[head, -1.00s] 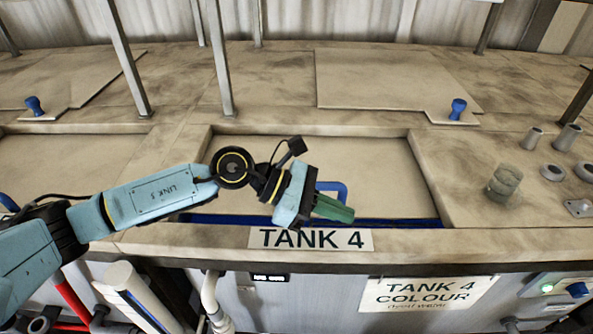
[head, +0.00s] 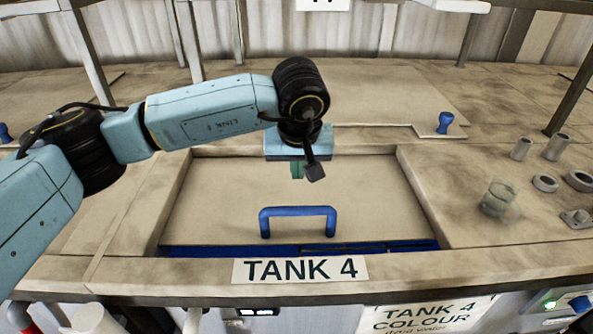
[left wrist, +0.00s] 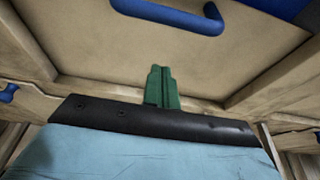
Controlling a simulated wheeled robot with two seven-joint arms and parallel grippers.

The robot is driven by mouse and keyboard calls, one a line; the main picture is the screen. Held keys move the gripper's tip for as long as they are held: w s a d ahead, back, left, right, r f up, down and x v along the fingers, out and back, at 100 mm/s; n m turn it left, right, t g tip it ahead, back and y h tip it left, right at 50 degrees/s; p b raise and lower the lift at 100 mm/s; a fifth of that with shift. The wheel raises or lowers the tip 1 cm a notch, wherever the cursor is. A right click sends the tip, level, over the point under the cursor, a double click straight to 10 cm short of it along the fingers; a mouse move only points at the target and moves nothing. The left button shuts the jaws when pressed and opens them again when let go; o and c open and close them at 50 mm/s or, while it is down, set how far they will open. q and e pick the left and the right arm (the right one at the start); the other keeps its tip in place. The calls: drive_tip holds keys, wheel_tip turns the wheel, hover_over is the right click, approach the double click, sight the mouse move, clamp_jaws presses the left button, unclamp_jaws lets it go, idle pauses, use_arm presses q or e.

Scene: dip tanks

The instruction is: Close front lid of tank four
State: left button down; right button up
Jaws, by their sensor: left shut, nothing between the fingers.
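The front lid of tank four (head: 230,205) is a beige panel with a blue U-shaped handle (head: 298,212) near its front edge. It lies in the recess behind the TANK 4 label (head: 300,270). A strip of blue shows along its front edge. My left gripper (head: 297,172) is above the lid's back part, behind the handle, with its green fingers shut and empty. In the left wrist view the shut green fingers (left wrist: 161,88) point at the lid panel, and the handle (left wrist: 185,14) is at the top. My right gripper is not in view.
A back lid with a blue knob (head: 445,122) lies behind the recess to the right. A glass jar (head: 499,198) and several grey cups and rings stand on the deck at right. Upright metal posts (head: 187,45) rise at the back.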

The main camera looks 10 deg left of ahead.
use_arm(q)
drive_tip(key=p+x, duration=0.1)
drive_tip(key=x, duration=0.6)
drive_tip(key=shift+f, duration=0.35)
drive_tip(key=s, duration=0.1)
drive_tip(key=s+p, duration=0.1)
drive_tip(key=s+r+p, duration=0.1)
drive_tip(key=shift+d, duration=0.3)
drive_tip(key=shift+s+d, duration=0.1)
drive_tip(key=shift+s, duration=0.3)
